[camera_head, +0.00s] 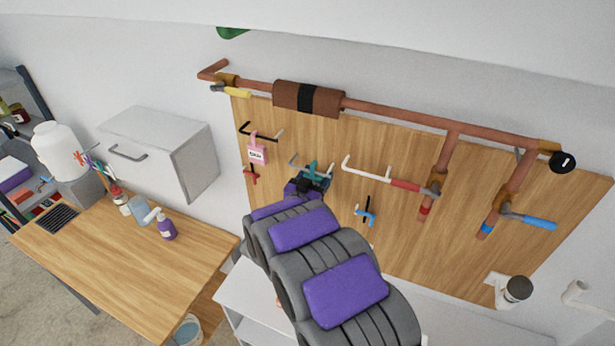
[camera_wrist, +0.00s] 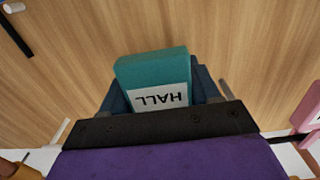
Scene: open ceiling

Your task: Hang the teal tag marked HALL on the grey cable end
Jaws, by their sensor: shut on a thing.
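The teal tag marked HALL (camera_wrist: 152,68) is in my gripper (camera_wrist: 155,95). In the wrist view its lettering reads upside down and the tag stands between the two dark fingers. In the head view, my gripper (camera_head: 311,182) is in front of the wooden board, with a bit of the teal tag (camera_head: 312,168) showing above it. A grey cable end (camera_head: 294,161) sticks out just left of the tag, and part of it is hidden behind the tag and gripper. A short grey tip (camera_wrist: 225,89) shows beside the fingers in the wrist view. I cannot tell whether the tag touches it.
A pink tag (camera_head: 257,155) hangs from a black hooked end (camera_head: 262,130) to the left. A white hooked end (camera_head: 362,167) is to the right, with a blue and black piece (camera_head: 366,212) below it. Copper pipes (camera_head: 415,118) with valves cross the wooden board (camera_head: 460,258).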

